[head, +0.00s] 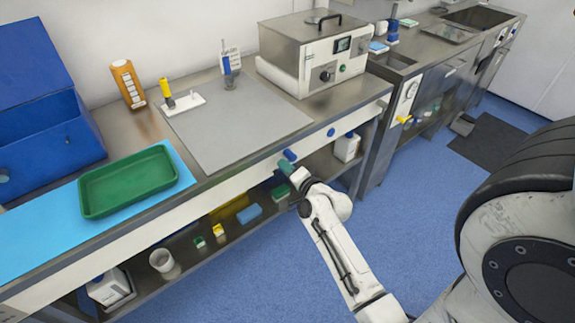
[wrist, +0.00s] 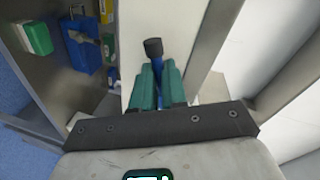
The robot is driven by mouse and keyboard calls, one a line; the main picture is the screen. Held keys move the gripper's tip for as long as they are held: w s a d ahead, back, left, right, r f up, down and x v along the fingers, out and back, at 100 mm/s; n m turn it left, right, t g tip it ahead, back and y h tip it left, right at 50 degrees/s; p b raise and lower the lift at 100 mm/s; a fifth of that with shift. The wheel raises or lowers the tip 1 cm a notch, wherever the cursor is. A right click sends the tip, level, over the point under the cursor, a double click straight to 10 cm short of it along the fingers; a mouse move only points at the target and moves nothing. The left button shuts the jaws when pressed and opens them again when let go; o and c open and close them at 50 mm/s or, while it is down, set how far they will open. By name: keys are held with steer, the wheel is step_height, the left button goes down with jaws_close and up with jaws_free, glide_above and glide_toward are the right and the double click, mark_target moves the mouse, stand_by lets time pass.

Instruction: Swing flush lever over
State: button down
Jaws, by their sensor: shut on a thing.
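The flush lever appears to be the blue handle (head: 290,155) on the pale front panel of the counter. In the wrist view, the teal fingers of my gripper (wrist: 158,80) are closed on the blue stem. The lever's mount is hidden.
Another blue knob (head: 331,132) sits on the panel to the right. A yellow handle (head: 403,119) is on the neighbouring cabinet. A green tray (head: 130,182) and a metal steriliser box (head: 312,50) stand on the counter. Small items fill the shelf below. Blue floor in front is open.

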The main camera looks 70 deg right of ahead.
steer(key=shift+r+m+y+p, duration=0.3)
steer(key=shift+m+p, duration=0.05)
steer(key=shift+m, duration=0.55)
steer(key=c, duration=1.2)
jaws_free()
steer(key=shift+s+a, duration=0.1)
steer(key=b+v, duration=0.1)
steer(key=v, duration=0.9)
steer(key=shift+s+a, duration=0.15)
steer(key=shift+s, duration=0.1)
